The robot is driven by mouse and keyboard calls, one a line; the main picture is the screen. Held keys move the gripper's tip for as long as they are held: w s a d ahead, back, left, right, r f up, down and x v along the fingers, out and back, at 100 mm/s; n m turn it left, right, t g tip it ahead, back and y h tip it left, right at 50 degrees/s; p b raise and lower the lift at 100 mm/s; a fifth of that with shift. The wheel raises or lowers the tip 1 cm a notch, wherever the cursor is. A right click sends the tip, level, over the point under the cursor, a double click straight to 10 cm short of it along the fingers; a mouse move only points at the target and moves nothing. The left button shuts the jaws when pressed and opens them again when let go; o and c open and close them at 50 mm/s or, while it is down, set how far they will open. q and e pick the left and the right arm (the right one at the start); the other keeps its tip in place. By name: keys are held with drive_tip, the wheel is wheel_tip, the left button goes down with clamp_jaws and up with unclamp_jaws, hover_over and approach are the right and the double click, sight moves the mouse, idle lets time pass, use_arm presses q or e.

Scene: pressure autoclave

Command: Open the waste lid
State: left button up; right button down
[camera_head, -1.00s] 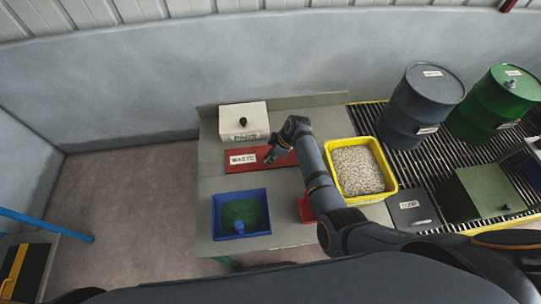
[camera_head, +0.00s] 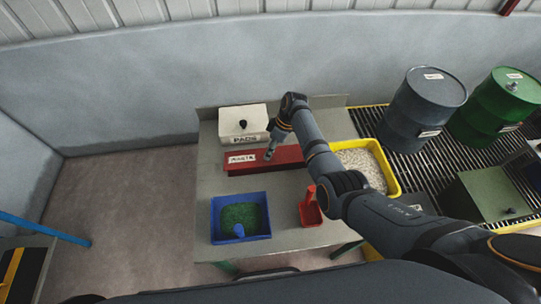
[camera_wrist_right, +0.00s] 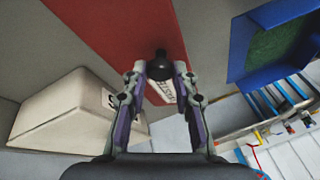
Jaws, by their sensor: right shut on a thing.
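The red waste lid (camera_head: 288,153) lies on the bench behind the blue tray, with its white label (camera_head: 241,158) facing up. It appears tilted, and a darker red front face shows below it. In the right wrist view the red lid (camera_wrist_right: 125,30) runs up behind the fingers, with its label (camera_wrist_right: 166,91) partly hidden. My right gripper (camera_head: 269,155) is at the lid's middle. In the wrist view its fingertips (camera_wrist_right: 158,70) are shut on a black knob (camera_wrist_right: 158,65). My left gripper is not in view.
A white pads box (camera_head: 243,121) stands right behind the lid. A blue tray (camera_head: 241,240) of green material and a red scoop (camera_head: 311,212) stand in front. A yellow bin (camera_head: 392,180) of pale pellets is to the right, partly behind my arm.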

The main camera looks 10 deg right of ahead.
drive_tip(key=shift+w+r+b, duration=0.5)
drive_tip(key=shift+w+r, duration=0.4)
drive_tip(key=shift+w, duration=0.25)
drive_tip(key=c, duration=1.3)
unclamp_jaws()
drive_tip(key=shift+w+f, duration=0.1)
drive_tip(key=shift+o, duration=1.2)
drive_tip(key=shift+w+f, duration=0.2)
drive_tip(key=shift+w, duration=0.1)
drive_tip(key=shift+s+r, duration=0.1)
drive_tip(key=shift+s, duration=0.05)
drive_tip(key=shift+s+r, duration=0.1)
drive_tip(key=v, duration=1.2)
